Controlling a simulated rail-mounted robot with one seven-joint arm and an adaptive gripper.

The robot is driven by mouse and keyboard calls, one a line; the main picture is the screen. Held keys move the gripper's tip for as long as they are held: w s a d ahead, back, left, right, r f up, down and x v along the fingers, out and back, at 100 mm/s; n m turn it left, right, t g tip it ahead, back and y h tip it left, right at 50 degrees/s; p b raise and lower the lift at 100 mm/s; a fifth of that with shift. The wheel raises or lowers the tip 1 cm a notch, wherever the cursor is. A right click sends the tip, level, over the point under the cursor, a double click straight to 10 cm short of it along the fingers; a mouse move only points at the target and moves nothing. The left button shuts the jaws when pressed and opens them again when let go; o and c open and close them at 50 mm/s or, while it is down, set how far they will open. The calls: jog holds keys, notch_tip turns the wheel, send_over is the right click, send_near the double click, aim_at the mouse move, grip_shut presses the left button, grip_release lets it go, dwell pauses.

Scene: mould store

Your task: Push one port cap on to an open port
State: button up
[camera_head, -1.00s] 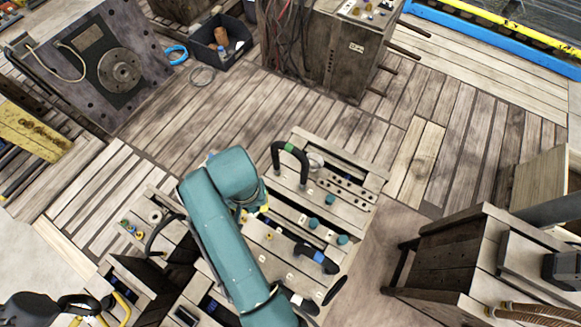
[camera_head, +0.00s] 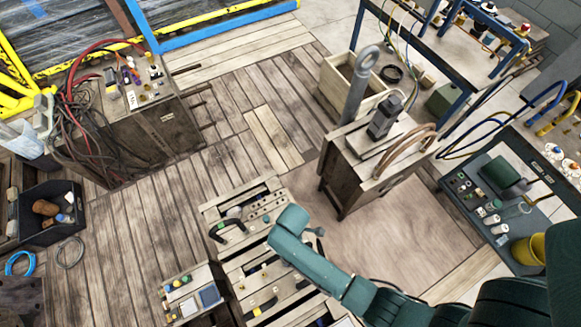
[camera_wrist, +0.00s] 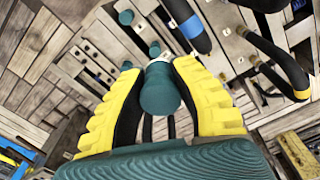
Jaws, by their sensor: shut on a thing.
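In the wrist view my gripper (camera_wrist: 158,66), with yellow and black fingers, is shut on a teal port cap (camera_wrist: 160,95). A pale collar shows at the cap's far end, between the fingertips; whether it touches a port cannot be told. Other teal caps stand on the slatted mould plate beyond, one at the upper left (camera_wrist: 126,17) and one nearer the fingers (camera_wrist: 155,50). In the head view the mould (camera_head: 240,200) lies at bottom centre, partly under my arm, which hides my gripper there. No open port is clearly identifiable.
Black hoses with coloured bands, one blue-banded (camera_wrist: 192,28), arch close to the gripper's right. A wooden cabinet (camera_head: 350,180) stands right of the mould. A small block with coloured fittings (camera_head: 190,290) is at the left. Plank floor beyond the mould is clear.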

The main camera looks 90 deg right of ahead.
jog(key=shift+s+r, duration=0.4)
jog(key=shift+s, duration=0.35)
jog(key=shift+f, duration=0.1)
jog(key=shift+w+a+f, duration=0.15)
jog(key=shift+w+a, duration=0.05)
jog(key=shift+a, duration=0.05)
jog(key=b, duration=0.8)
send_over(264, 275)
notch_tip(264, 275, down, 25)
jog(key=b, duration=1.6)
jog(key=shift+w+f+b, duration=0.1)
jog(key=shift+f+b, duration=0.35)
jog(key=shift+f, duration=0.1)
jog(key=shift+f, duration=0.35)
jog(key=shift+f, duration=0.35)
jog(key=shift+f+b, duration=0.6)
jog(key=shift+f, duration=0.05)
dwell(0.8)
